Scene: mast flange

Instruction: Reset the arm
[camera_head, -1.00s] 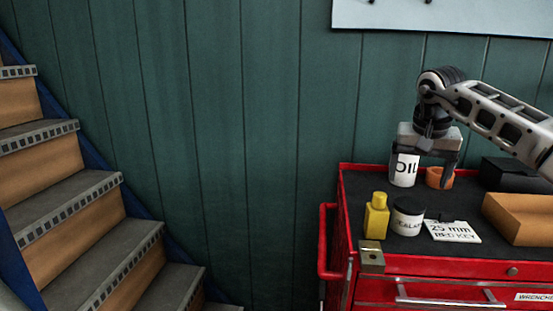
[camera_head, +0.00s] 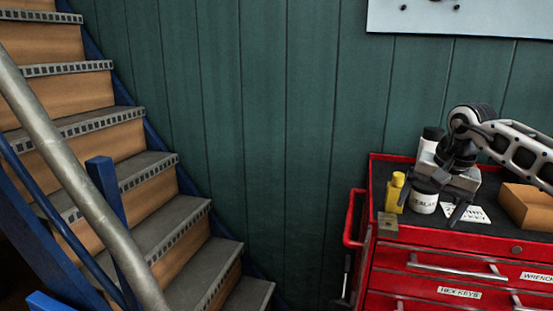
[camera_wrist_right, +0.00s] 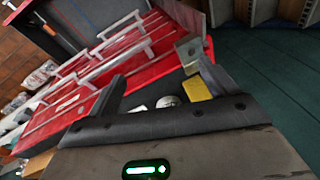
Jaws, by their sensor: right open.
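My right gripper (camera_head: 437,200) is open and empty above the top of the red tool cart (camera_head: 380,165). Its arm comes in from the right. In the head view it overlaps the white jar (camera_head: 424,203) and the white card (camera_head: 466,213); I cannot tell the height between them. The right wrist view shows the open jaws (camera_wrist_right: 162,72) with nothing between them but the cart beyond. My left gripper is not in view.
A yellow bottle (camera_head: 395,192), a metal block (camera_head: 388,225), a white can with a black cap (camera_head: 431,138) and an orange-brown box (camera_head: 528,207) stand on the cart. Stairs with a grey handrail (camera_head: 75,180) are at left. Green wall lies behind.

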